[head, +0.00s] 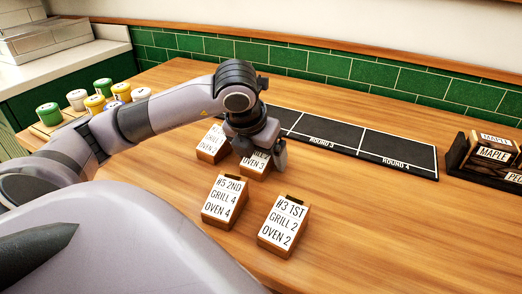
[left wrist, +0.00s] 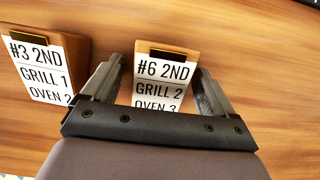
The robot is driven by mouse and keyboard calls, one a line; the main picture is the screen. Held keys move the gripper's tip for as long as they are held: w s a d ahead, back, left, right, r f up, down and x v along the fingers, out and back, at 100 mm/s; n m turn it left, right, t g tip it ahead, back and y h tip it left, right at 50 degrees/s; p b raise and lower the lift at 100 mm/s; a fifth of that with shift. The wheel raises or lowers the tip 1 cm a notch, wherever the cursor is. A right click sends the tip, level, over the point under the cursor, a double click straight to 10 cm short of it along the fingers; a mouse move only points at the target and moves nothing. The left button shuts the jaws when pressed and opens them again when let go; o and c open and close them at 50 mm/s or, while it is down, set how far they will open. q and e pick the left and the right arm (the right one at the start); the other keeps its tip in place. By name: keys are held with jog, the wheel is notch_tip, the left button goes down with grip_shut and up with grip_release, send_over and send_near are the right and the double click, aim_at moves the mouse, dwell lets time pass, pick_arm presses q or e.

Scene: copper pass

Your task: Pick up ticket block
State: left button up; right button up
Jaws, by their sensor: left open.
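Several wooden ticket blocks with white labels stand on the wooden table. My left gripper (head: 255,148) is over the back right block, whose label (head: 254,163) ends in "OVEN 3" and is partly hidden. In the left wrist view this "#6 2ND, GRILL 2, OVEN 3" block (left wrist: 163,72) lies between the open fingers (left wrist: 158,85); I cannot tell whether they touch it. The "#3 2ND" block (left wrist: 48,65) is to its left, also in the head view (head: 212,145). The "#5 2ND" block (head: 225,200) and "#3 1ST" block (head: 282,226) stand nearer. My right gripper is not in view.
A black board (head: 355,145) marked with rounds lies behind the blocks. A dark rack (head: 462,152) with "MAPLE" blocks stands at the right. Several coloured-topped containers (head: 104,88) stand at the back left. Bare table (head: 400,235) lies at the front right.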

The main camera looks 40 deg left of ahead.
pick_arm(q)
jog(key=shift+f, duration=0.15)
dwell(0.4)
jog(key=c, duration=1.1)
jog(key=shift+r, duration=0.2)
